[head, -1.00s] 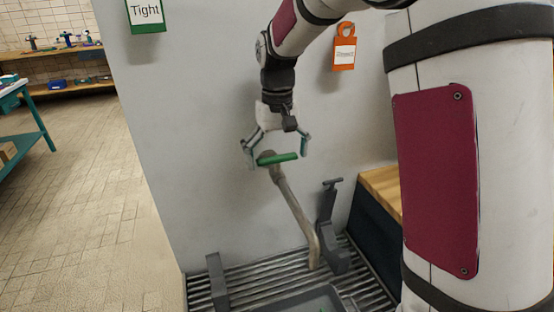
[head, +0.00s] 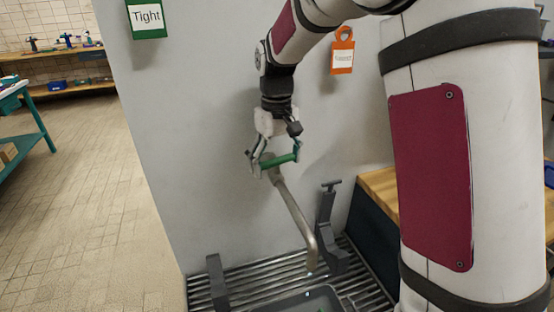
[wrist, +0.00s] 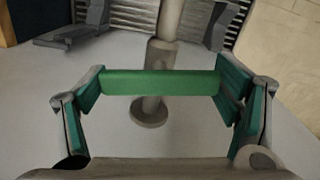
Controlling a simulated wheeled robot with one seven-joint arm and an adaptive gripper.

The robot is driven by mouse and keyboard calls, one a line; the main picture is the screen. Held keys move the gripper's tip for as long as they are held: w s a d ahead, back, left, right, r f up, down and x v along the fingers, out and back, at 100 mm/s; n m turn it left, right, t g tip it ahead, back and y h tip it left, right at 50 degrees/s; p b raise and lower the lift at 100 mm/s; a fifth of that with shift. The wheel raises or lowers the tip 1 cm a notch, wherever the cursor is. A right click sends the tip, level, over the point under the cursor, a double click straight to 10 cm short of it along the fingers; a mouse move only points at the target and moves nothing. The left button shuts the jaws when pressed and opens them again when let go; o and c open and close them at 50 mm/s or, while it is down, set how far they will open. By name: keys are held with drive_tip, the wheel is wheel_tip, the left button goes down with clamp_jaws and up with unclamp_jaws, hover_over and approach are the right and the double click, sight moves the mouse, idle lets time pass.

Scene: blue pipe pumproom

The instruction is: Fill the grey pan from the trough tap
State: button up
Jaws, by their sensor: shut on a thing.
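The trough tap (head: 295,214) is a grey bent pipe coming from the wall, its spout pointing down over the trough. Its green bar handle (head: 281,160) lies between the fingers of my gripper (head: 273,165). In the wrist view the handle (wrist: 160,83) spans the jaws, with a finger pad at each end, and the gripper is shut on it. The grey pan (head: 322,292) stands below the spout, cut off by the bottom edge of the head view. Small pale blue specks, like water drops, show at the spout mouth and just over the pan.
The pan stands on a ribbed metal trough grate (head: 240,274). Grey upright brackets (head: 326,230) stand at right and left. A green "Tight" tag (head: 147,18) and an orange tag (head: 343,52) hang on the wall. A wooden-topped bench (head: 378,187) is at right.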

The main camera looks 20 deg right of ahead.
sight(276, 159)
drive_tip(key=shift+n, duration=0.9)
drive_tip(key=o, duration=1.1)
wheel_tip(276, 159, up, 12)
